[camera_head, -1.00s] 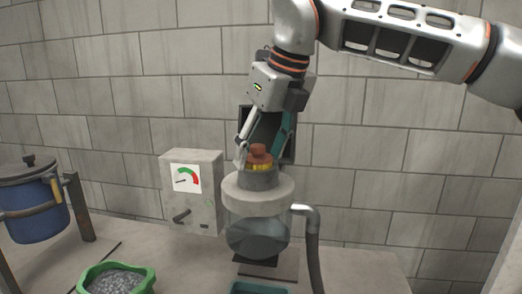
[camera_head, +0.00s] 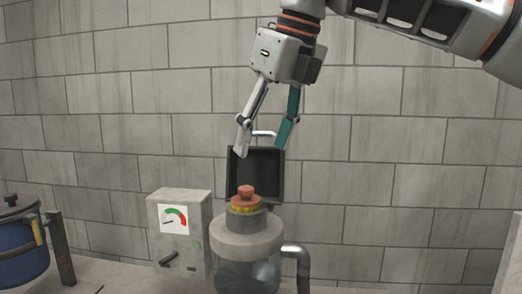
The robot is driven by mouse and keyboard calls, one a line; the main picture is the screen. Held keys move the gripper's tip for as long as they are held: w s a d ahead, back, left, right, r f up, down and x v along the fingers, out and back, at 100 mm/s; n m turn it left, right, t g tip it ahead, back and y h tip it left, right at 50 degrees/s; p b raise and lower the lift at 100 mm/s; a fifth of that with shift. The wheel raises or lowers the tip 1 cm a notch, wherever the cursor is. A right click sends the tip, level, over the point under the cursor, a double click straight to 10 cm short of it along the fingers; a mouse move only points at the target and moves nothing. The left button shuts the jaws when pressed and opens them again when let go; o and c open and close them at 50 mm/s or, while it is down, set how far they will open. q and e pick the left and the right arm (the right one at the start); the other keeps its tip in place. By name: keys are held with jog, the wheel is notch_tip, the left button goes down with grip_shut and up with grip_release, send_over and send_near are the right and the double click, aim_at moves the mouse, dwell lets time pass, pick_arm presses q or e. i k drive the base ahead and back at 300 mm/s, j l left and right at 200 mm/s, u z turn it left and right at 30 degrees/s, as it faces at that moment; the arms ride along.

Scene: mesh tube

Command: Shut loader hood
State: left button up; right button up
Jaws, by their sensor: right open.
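The loader hood (camera_head: 256,173) is a dark square lid that stands upright, open, behind the top of the loader. A light bar handle (camera_head: 264,134) shows at its top edge. The loader (camera_head: 246,236) has a pale round collar over a clear bowl, and a red-brown knob piece (camera_head: 246,194) with a yellow ring sits on its neck. My right gripper (camera_head: 262,151) is open and empty, fingers pointing down, in front of the upper part of the hood. I cannot tell whether it touches the hood. My left gripper is not in view.
A grey box with a gauge and a lever (camera_head: 182,232) stands left of the loader. A bent grey pipe (camera_head: 299,262) comes off its right side. A blue lidded pot (camera_head: 20,245) is at the far left. The block wall is behind.

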aim_at(263, 168)
jog(key=k, duration=1)
